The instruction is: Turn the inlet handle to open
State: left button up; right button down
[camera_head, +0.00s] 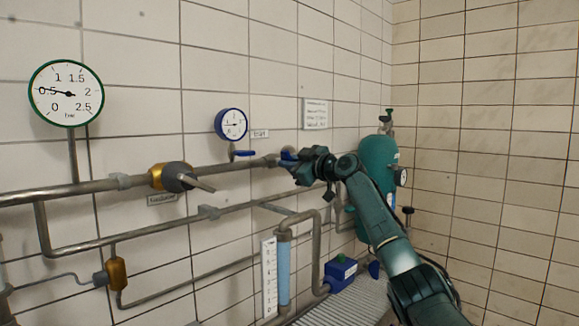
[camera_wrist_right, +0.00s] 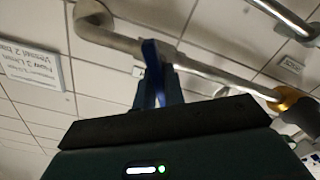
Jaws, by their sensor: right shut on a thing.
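The blue valve handle (camera_head: 288,154) sits on the upper grey pipe, to the right of the small blue-rimmed gauge. My right gripper (camera_head: 297,163) reaches it from the right and is shut on it. In the right wrist view, the blue handle (camera_wrist_right: 153,72) stands upright in the picture at my fingers (camera_wrist_right: 165,85), in front of the pipe. The gripper body hides its lower end. A small label (camera_head: 260,133) on the wall nearby is too small to read for certain. My left gripper is not in view.
A green-rimmed bar gauge (camera_head: 66,93) reads about 0.5. A brass valve with a grey lever (camera_head: 178,177) is on the same pipe at left. A green gas cylinder (camera_head: 377,170) stands close behind my right arm. A blue box (camera_head: 340,274) sits below.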

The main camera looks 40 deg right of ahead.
jog(key=shift+f+n, duration=0.1)
jog(key=shift+n, duration=0.9)
jog(key=n+b, duration=0.1)
jog(key=n, duration=0.3)
jog(key=shift+a+n, duration=0.1)
jog(key=shift+n, duration=0.2)
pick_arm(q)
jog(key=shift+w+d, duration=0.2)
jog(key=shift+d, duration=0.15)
pick_arm(e)
jog(key=n, duration=0.5)
jog(key=shift+f, duration=0.15)
jog(key=c, duration=1.5)
grip_release()
pick_arm(q)
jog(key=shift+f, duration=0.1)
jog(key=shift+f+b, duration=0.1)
jog(key=shift+b, duration=0.25)
pick_arm(e)
jog(key=shift+s, duration=0.1)
